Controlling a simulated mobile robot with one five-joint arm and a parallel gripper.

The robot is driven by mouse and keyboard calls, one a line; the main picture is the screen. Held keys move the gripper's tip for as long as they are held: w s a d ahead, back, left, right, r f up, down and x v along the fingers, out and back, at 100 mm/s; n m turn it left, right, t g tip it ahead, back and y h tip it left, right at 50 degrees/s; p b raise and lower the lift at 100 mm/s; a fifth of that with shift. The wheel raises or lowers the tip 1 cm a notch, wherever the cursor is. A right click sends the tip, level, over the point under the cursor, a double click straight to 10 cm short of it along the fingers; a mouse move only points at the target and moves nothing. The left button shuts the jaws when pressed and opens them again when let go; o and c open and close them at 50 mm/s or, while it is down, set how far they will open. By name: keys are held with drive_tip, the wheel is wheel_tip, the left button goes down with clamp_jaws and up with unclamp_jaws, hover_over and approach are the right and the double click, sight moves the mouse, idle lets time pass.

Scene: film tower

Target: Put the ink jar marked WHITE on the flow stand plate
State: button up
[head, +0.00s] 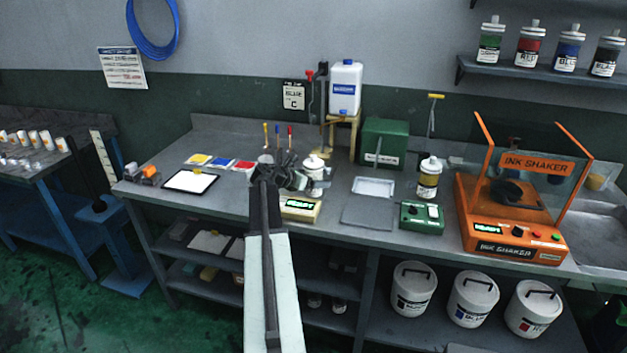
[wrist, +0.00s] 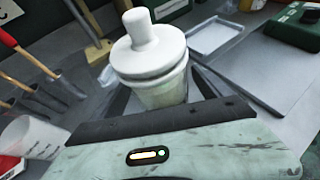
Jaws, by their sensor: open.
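A jar with a white lid and pale body (head: 316,170) stands on the bench just right of my gripper; its label is too small to read. In the wrist view the same jar (wrist: 150,62) rises between my finger bars, upright. My gripper (head: 290,176) is open around or close beside it; I cannot tell whether the fingers touch it. The lower part of the jar is hidden by my gripper in the wrist view. A thin stand with a yellow top (head: 434,99) rises at the back right of the bench; I cannot tell whether it is the flow stand, and its plate is not clear.
A scale with a lit display (head: 300,207) sits in front of the jar. A yellowish jar (head: 428,182) stands behind a green device (head: 421,217). The orange ink shaker (head: 511,225) is at right. A grey tray (head: 373,186) and flat plate (head: 368,215) lie mid-bench.

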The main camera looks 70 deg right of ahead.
drive_tip(key=p+v, duration=0.4)
drive_tip(key=v, duration=0.8)
drive_tip(key=shift+p, duration=0.4)
drive_tip(key=w+a+f+m+t+y, duration=0.2)
drive_tip(key=w+a+f, duration=0.1)
drive_tip(key=w+a, duration=0.65)
drive_tip(key=w+a+f+m+t+y, duration=0.2)
drive_tip(key=w+a+f+m, duration=0.3)
drive_tip(key=a, duration=0.8)
drive_tip(key=w+a+f+t+y, duration=0.1)
drive_tip(key=w+a+f, duration=0.1)
drive_tip(key=w+a, duration=0.8)
drive_tip(key=a+f+m+y, duration=0.1)
drive_tip(key=a+m+y, duration=0.2)
drive_tip(key=a, duration=1.6)
drive_tip(key=a+f+m+y, duration=0.2)
drive_tip(key=a+y, duration=0.1)
drive_tip(key=a, duration=1.6)
drive_tip(key=shift+f+m+t+y, duration=0.25)
drive_tip(key=shift+m+t+y, duration=0.05)
drive_tip(key=shift+m, duration=0.1)
